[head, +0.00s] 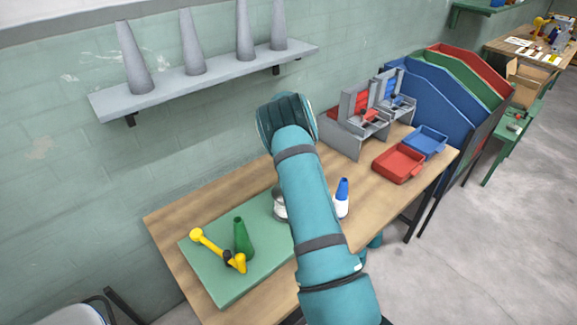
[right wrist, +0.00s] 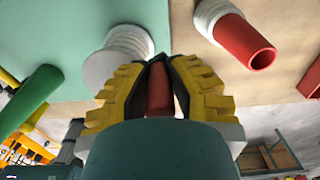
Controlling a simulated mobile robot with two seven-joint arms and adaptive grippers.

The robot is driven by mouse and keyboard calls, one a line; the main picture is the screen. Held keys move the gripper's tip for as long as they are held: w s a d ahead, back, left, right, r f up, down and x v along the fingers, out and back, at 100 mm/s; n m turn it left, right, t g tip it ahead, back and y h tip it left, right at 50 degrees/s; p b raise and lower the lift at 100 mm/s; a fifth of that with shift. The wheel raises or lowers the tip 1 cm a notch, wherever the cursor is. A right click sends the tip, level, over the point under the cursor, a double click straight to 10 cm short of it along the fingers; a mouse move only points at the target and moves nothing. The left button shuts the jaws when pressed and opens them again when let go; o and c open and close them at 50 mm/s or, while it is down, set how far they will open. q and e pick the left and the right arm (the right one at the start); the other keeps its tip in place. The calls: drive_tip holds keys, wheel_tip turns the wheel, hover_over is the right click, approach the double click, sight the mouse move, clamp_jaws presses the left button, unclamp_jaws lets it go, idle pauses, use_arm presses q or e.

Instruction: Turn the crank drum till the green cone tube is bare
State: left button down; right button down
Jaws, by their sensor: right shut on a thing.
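The green cone tube (head: 243,238) stands on a green board (head: 205,275) on the table; its visible surface looks bare. A yellow crank-like piece (head: 210,244) with a dark joint lies in front of it. A pale grey-white ribbed drum (head: 280,204) stands partly hidden behind my arm. In the right wrist view the green tube (right wrist: 30,98) is at left and the drum (right wrist: 118,55) is just beyond the fingers. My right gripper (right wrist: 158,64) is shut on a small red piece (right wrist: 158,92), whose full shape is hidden. My left gripper is out of view.
A blue-tipped cone with white winding (head: 342,197) stands right of my arm. A red tube with white winding (right wrist: 240,36) shows in the wrist view. Red (head: 398,163) and blue (head: 425,142) trays sit at right. Grey cones line the wall shelf (head: 205,77).

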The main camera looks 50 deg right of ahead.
drive_tip(key=shift+s+d+m+p, duration=0.15)
drive_tip(key=shift+s+m, duration=0.3)
drive_tip(key=shift+m, duration=0.2)
drive_tip(key=shift+s+d+m+p, duration=0.15)
drive_tip(key=shift+s+m, duration=0.25)
drive_tip(key=shift+m, duration=0.25)
drive_tip(key=shift+a, duration=0.1)
drive_tip(key=c, duration=0.8)
unclamp_jaws()
drive_tip(key=shift+c, duration=0.2)
wheel_tip(320, 180, up, 12)
